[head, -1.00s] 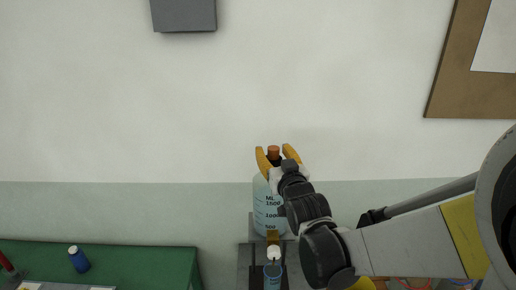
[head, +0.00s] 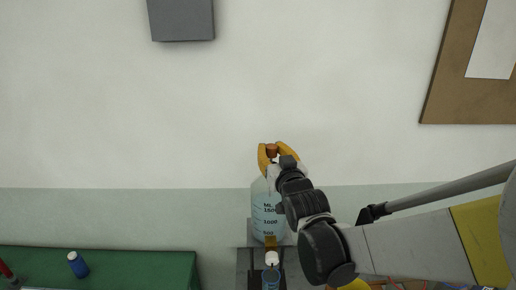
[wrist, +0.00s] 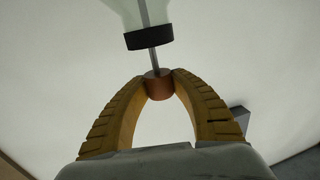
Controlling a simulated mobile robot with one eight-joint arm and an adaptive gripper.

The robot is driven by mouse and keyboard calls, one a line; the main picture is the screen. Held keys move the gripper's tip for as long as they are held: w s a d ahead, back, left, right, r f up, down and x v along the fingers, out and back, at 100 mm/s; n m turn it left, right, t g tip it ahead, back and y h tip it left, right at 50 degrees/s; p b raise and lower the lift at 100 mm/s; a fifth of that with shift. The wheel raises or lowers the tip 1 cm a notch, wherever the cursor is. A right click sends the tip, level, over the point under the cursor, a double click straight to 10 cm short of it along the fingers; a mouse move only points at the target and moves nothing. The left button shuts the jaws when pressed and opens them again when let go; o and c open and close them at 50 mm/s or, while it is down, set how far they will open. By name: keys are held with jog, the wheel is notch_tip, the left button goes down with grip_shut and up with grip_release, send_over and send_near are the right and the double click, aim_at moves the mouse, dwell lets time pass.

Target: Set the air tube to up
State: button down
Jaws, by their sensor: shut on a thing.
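The air tube shows in the wrist view as a thin grey rod (wrist: 152,58) with a copper-coloured knob (wrist: 159,88) at its end. The rod passes through a dark collar (wrist: 149,38) on the neck of a clear bottle. In the head view the bottle (head: 266,215) is pale blue with volume marks and stands upright. My gripper (wrist: 159,78) has its yellow fingers shut on the knob, one fingertip on each side. In the head view my gripper (head: 271,150) is at the bottle's top, and my wrist partly hides the bottle's right side.
A small white-capped blue bottle (head: 272,276) stands in front of the large bottle. A green table (head: 140,262) at lower left holds a blue bottle (head: 78,264). A grey box (head: 181,20) and a brown-framed board (head: 440,95) are on the wall. The wall between is clear.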

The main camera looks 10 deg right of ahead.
jog(key=c, duration=1.1)
grip_release()
jog(key=shift+r, duration=0.1)
jog(key=shift+o, duration=0.2)
jog(key=shift+s, duration=0.1)
jog(key=s, duration=1.2)
jog(key=s+f+g+b, duration=0.3)
jog(key=s+f+b, duration=0.2)
jog(key=f+b, duration=0.4)
jog(key=s+f+g+b, duration=0.4)
jog(key=f+b, duration=0.6)
jog(key=f, duration=0.8)
jog(key=s+f+g+b, duration=0.4)
jog(key=s+f+b, duration=0.3)
jog(key=f, duration=0.6)
jog(key=shift+f+b, duration=0.3)
jog(key=shift+b, duration=0.9)
